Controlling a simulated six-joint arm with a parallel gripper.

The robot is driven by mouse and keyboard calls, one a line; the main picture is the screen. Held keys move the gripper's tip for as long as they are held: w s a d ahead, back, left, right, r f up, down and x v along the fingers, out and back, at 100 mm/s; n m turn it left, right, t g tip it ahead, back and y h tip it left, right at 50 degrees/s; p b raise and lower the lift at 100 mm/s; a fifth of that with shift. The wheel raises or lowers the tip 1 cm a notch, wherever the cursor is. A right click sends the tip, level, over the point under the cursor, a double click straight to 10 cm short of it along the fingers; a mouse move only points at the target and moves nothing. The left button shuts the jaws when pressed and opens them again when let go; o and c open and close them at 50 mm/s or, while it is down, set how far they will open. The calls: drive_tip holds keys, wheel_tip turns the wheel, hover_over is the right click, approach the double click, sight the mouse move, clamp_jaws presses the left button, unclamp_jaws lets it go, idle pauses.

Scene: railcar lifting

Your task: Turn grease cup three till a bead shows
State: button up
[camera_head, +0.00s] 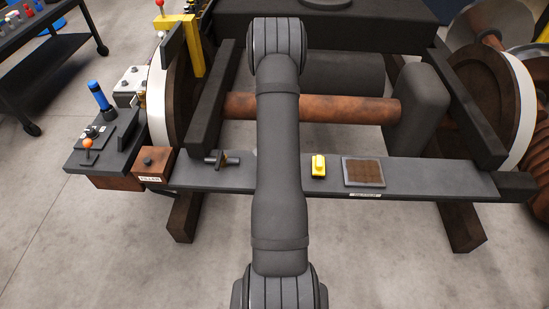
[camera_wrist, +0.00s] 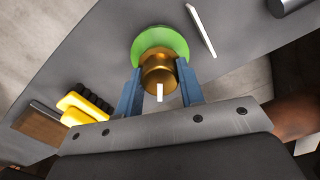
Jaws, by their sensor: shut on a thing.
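In the wrist view, a brass grease cup (camera_wrist: 158,70) with a short white mark on its near side stands against a round green disc (camera_wrist: 150,42). My gripper (camera_wrist: 161,82) has its two blue fingers on either side of the cup and is shut on it. The green disc shows beyond the cup and is partly covered by it. I see no number on the cup. In the head view my arm hides the cup and my gripper.
A grey bench plank (camera_head: 430,175) carries a yellow object (camera_head: 318,166), a framed brown tray (camera_head: 363,172) and a small metal fitting (camera_head: 222,160). A white strip (camera_wrist: 201,30) lies near the disc. A rusty axle (camera_head: 350,109) runs behind the plank.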

drive_tip(key=o, duration=1)
wheel_tip(320, 180, up, 18)
drive_tip(key=shift+f, duration=0.25)
wheel_tip(320, 180, down, 18)
drive_tip(key=shift+r, duration=0.25)
idle(0.4)
drive_tip(key=shift+r, duration=0.1)
